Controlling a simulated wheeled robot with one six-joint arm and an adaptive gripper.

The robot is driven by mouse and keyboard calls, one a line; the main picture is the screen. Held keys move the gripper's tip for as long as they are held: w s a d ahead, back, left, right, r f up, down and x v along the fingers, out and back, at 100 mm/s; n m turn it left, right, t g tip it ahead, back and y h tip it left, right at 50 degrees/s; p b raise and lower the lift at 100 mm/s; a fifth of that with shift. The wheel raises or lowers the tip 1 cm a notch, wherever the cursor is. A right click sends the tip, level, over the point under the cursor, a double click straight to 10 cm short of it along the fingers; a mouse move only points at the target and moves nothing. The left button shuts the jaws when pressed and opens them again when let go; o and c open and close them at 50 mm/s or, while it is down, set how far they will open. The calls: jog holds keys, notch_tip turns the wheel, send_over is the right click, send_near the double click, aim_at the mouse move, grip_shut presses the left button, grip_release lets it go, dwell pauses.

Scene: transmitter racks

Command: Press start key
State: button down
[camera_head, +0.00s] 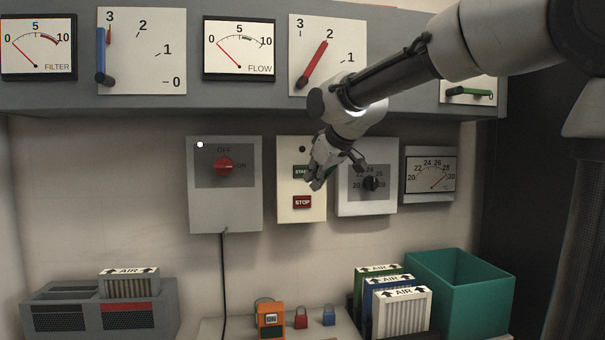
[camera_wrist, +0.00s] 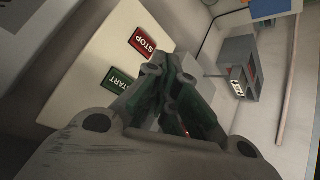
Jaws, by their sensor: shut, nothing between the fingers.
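The green START key (camera_head: 299,171) is on a cream control box (camera_head: 289,212) on the wall, above the red STOP key (camera_head: 302,202). My gripper (camera_head: 316,184) is shut and empty, in front of the box's right side, and it covers the right part of the START key in the head view. In the wrist view the START key (camera_wrist: 118,80) and the STOP key (camera_wrist: 142,41) both show, left of my shut gripper fingers (camera_wrist: 177,70). I cannot tell whether the fingertips touch the box. A small dark round lamp or hole (camera_head: 302,149) is above START.
A grey box with a red OFF/ON knob (camera_head: 224,166) is to the left. A temperature dial box (camera_head: 367,200) and gauge (camera_head: 431,174) are to the right. A shelf of meters and levers (camera_head: 150,104) overhangs above. Air filters (camera_head: 402,313), padlocks (camera_head: 301,318) and a green bin (camera_head: 465,300) stand below.

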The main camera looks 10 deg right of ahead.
jog(key=w, duration=0.7)
jog(key=shift+d, duration=0.2)
jog(key=shift+w, duration=0.15)
dwell(1.1)
jog(key=shift+w, duration=0.25)
jog(key=shift+w, duration=0.45)
dwell(0.6)
jog(key=shift+s, duration=0.9)
jog(key=s, duration=0.5)
jog(key=shift+a, duration=0.15)
